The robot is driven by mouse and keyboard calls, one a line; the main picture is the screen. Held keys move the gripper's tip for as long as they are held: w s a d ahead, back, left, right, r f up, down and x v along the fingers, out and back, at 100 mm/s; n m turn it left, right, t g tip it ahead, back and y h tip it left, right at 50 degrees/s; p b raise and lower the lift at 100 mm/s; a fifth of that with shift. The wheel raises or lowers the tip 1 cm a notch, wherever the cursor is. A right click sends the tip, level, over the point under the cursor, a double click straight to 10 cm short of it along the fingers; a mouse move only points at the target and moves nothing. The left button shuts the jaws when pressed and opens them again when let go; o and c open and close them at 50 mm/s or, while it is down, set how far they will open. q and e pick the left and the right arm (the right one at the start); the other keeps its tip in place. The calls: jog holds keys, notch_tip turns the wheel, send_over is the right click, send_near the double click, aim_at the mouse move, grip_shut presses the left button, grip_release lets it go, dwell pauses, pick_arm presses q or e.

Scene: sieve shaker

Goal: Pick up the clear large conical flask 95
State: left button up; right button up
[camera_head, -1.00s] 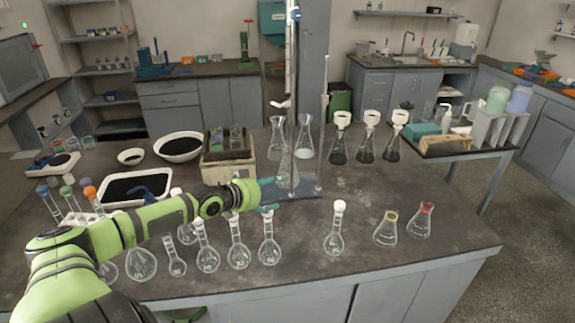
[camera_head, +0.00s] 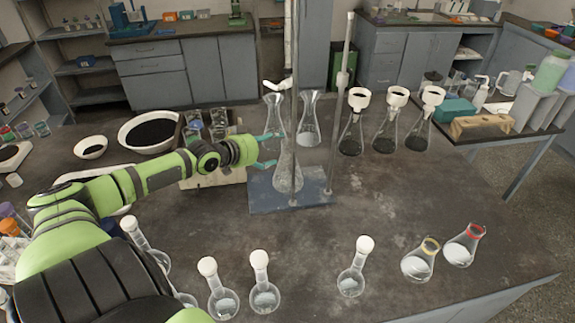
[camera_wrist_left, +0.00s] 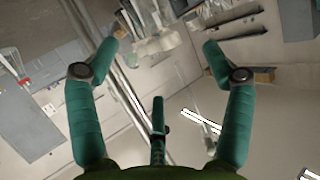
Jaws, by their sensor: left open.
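Three clear conical flasks stand near the retort stand in the head view; I cannot tell which is number 95. One flask (camera_head: 283,178) is upright on the blue stand base, partly behind a rod. Two more, the left rear flask (camera_head: 273,112) and the right rear flask (camera_head: 309,130), stand just behind it. My left gripper (camera_head: 266,150) is open, its teal fingers just left of the front flask's neck and apparently empty. In the left wrist view its fingers (camera_wrist_left: 160,50) are spread wide, with blurred clear glass (camera_wrist_left: 155,42) beyond them. My right gripper is not in view.
The stand's metal rod (camera_head: 341,110) rises beside the flasks. Three funnel-topped flasks (camera_head: 388,130) stand to the right. Volumetric flasks (camera_head: 264,297) and two colour-ringed flasks (camera_head: 418,265) line the front. The blue stand base (camera_head: 265,200) lies below the gripper; the table right of it is clear.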

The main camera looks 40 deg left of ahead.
aim_at(286, 152)
pick_arm(q)
jog(key=f+b, duration=0.1)
jog(key=w+f+b, duration=0.1)
jog(key=f, duration=0.1)
jog(key=f+b, duration=0.1)
jog(key=shift+w+d+f, duration=0.25)
jog(key=shift+w+f, duration=0.05)
jog(key=shift+w, duration=0.1)
jog(key=x, duration=0.3)
jog(key=shift+w+a+b, duration=0.1)
jog(key=shift+w+b, duration=0.15)
jog(key=shift+b, duration=0.15)
jog(key=shift+w+f, duration=0.15)
jog(key=shift+w, duration=0.45)
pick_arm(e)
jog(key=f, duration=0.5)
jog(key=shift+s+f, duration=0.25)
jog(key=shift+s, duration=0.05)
pick_arm(q)
jog(key=shift+c, duration=1.3)
grip_shut()
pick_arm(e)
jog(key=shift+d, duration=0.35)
